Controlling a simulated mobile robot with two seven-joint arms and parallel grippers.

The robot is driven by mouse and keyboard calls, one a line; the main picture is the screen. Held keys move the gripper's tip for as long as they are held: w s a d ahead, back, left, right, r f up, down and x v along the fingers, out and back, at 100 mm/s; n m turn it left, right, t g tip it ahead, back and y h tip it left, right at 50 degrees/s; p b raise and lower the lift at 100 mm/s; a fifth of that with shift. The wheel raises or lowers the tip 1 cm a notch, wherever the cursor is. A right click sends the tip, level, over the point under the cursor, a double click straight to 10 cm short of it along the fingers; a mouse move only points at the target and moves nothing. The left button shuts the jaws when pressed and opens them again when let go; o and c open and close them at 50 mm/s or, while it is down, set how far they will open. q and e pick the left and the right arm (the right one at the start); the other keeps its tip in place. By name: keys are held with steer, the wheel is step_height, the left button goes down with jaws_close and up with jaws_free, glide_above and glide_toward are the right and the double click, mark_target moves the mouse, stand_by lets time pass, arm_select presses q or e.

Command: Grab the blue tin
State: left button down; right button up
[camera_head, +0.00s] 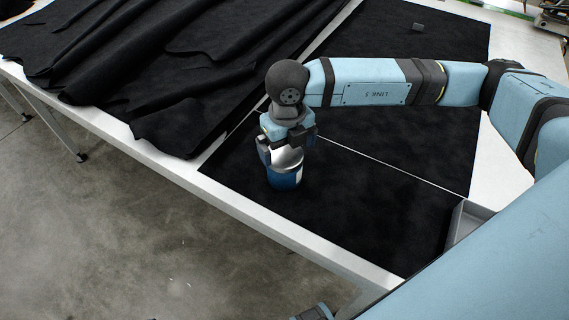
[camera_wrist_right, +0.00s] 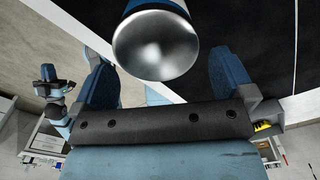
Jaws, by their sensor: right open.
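The blue tin (camera_head: 285,178) stands upright on the black mat, near the table's front edge. Its silver top shows just below my right gripper (camera_head: 287,148), which points down over it. In the right wrist view, the tin's round metal end (camera_wrist_right: 155,45) lies between the two spread blue fingers of my right gripper (camera_wrist_right: 163,65), toward their tips. Gaps show on both sides, so the fingers are open and not clamped on it. Part of what looks like my left arm shows at the bottom edge of the head view; its jaw state is unclear.
Black draped cloth (camera_head: 190,60) covers the left of the table. Black mats (camera_head: 370,210) lie on the right, with clear room around the tin. A grey tray (camera_head: 466,222) sits to the right, partly hidden by my arm. A small grey object (camera_head: 418,27) lies at the back.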

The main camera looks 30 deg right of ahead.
mark_target(285, 153)
steer(key=shift+w+a+f+p, duration=0.15)
steer(key=shift+f+p, duration=0.1)
steer(key=shift+f, duration=1.2)
steer(key=shift+w+f+p, duration=0.1)
steer(key=shift+f+p, duration=0.1)
steer(key=shift+f, duration=1.25)
steer(key=c, duration=0.9)
steer(key=shift+r, duration=0.1)
steer(key=shift+c, duration=0.2)
